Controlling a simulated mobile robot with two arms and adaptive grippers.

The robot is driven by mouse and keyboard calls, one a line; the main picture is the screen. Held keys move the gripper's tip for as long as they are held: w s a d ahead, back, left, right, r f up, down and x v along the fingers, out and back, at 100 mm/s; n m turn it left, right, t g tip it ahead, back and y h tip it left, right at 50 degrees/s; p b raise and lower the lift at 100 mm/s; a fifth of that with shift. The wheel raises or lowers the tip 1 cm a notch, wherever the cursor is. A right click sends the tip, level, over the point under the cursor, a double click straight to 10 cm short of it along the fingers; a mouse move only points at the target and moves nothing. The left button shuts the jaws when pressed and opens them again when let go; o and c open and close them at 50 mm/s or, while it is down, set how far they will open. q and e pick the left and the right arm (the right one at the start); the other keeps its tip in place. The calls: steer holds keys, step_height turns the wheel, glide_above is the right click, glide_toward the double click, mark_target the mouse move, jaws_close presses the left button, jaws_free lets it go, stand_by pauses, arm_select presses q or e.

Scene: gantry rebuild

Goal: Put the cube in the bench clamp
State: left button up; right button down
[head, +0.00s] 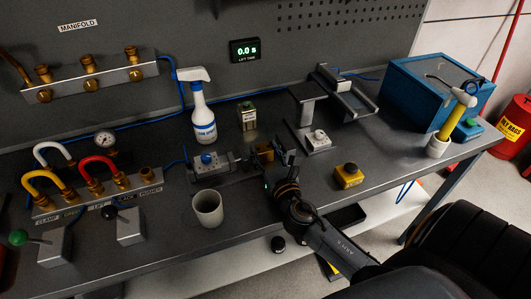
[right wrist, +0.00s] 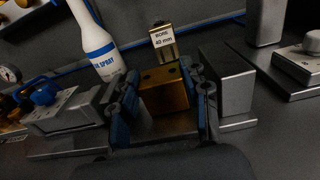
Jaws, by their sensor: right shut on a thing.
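The brass cube (right wrist: 164,92) shows in the right wrist view between the two blue-padded fingers of my right gripper (right wrist: 164,108), which is shut on it. In the head view the cube (head: 264,152) is partly hidden by my right gripper (head: 272,161). The grey bench clamp (head: 208,168) with a blue knob is just left of the cube. In the right wrist view its body (right wrist: 68,112) is left of the fingers and a grey upright block (right wrist: 228,82) is right of them. I cannot tell whether the cube touches the clamp. My left gripper is not in view.
A grey cup (head: 208,208) stands in front of the clamp. A spray bottle (head: 203,118) and a labelled small block (head: 247,115) stand behind it. The bench's right part has a blue box (head: 412,98).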

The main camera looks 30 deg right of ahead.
steer(key=shift+f, duration=0.15)
steer(key=c, duration=0.9)
jaws_free()
steer(key=shift+c, duration=0.2)
